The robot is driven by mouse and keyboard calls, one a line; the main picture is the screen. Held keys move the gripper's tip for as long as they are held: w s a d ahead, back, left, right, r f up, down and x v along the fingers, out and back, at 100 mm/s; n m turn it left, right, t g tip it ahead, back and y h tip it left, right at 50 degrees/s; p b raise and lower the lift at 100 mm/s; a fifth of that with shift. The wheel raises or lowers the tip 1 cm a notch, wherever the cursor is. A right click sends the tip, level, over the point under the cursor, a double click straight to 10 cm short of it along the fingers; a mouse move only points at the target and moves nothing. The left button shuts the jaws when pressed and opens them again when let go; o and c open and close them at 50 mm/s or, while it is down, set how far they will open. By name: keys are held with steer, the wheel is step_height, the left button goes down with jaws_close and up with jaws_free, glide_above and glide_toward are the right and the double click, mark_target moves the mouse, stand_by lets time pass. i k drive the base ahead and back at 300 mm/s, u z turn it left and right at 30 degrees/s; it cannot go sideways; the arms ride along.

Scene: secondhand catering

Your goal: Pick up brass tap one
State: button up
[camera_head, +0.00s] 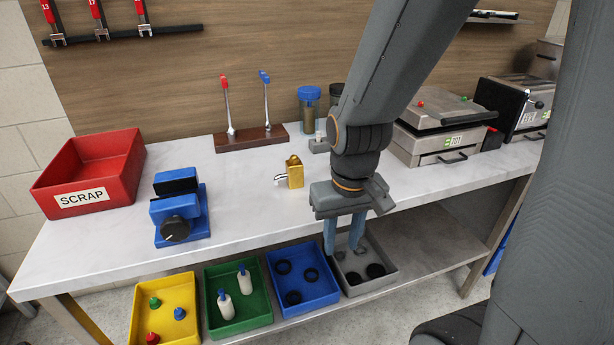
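A brass-coloured tap (295,172) with a silvery spout or lever on its left stands on the pale worktop, near the middle of the counter. My gripper (341,250) points down to the right of the tap and nearer to the camera, apart from it. Its two blue fingers are spread with nothing visible between them. They show in front of the counter's front edge and overlap the grey bin below in the picture; their exact height is hard to tell. Only this one brass tap is visible, and I see no number on it.
A blue vise (180,212) and red SCRAP bin (100,170) stand left on the worktop (240,215). A wooden stand (252,139) with two levers is behind. Metal appliances (437,140) stand right. Yellow (165,300), green (238,325), blue (303,303) and grey (385,284) bins sit below.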

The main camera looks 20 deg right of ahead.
mark_target(294, 175)
steer(key=z, duration=0.8)
steer(key=k, duration=1.1)
steer(key=z, duration=1)
steer(key=i, duration=1.6)
steer(key=u, duration=1.35)
steer(key=i, duration=0.85)
steer(key=u, duration=0.75)
